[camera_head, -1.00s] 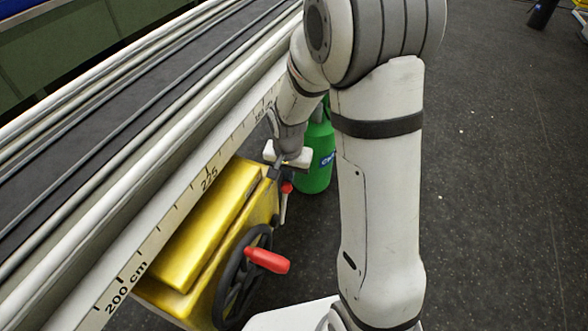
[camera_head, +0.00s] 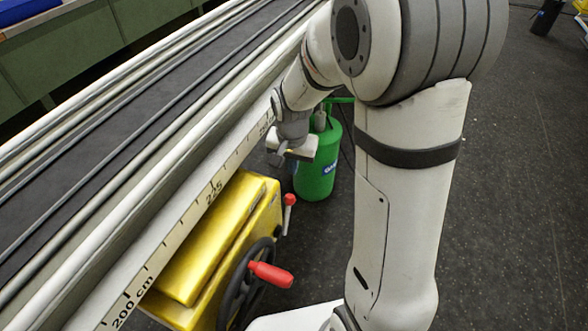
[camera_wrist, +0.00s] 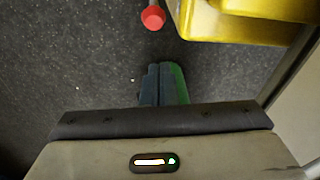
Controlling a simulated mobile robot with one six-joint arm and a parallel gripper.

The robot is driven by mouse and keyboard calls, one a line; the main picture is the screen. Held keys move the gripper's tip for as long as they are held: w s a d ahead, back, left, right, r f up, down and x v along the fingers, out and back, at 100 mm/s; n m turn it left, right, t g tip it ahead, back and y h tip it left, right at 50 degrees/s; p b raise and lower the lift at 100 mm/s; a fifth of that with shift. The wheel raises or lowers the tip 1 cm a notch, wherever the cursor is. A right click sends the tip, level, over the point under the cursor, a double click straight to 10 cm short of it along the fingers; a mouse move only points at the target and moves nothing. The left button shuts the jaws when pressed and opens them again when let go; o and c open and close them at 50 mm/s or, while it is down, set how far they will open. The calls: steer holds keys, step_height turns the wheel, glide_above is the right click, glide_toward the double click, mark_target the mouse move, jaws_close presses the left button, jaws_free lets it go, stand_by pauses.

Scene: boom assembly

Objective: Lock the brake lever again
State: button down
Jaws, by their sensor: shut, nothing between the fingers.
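The brake lever (camera_head: 287,212) is a short pale rod with a red knob on top. It stands nearly upright at the right end of the yellow housing, beside the handwheel. In the wrist view its red knob (camera_wrist: 153,17) is at the top, beside the yellow housing (camera_wrist: 250,10). My gripper (camera_head: 274,158) is above and apart from the lever, close to the beam's side. In the wrist view my gripper (camera_wrist: 163,72) has its dark fingers together and empty, pointing toward the knob with floor showing between. The lever's lower end is hard to make out.
The yellow housing (camera_head: 215,240) sits under the long beam with its centimetre scale (camera_head: 185,220). A black handwheel (camera_head: 236,290) with a red handle (camera_head: 270,273) is in front. A green canister (camera_head: 318,170) stands behind my gripper. The dark floor at right is open.

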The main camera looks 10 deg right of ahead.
steer(key=w+d+r+g+y+p, duration=0.1)
steer(key=w+d+r+g+p, duration=0.3)
steer(key=p, duration=0.5)
steer(key=s+a+f, duration=0.2)
steer(key=f, duration=0.3)
steer(key=s+a+f+t, duration=0.1)
steer(key=s+a+f, duration=0.1)
steer(key=f, duration=0.4)
steer(key=shift+f, duration=0.2)
steer(key=shift+d, duration=0.1)
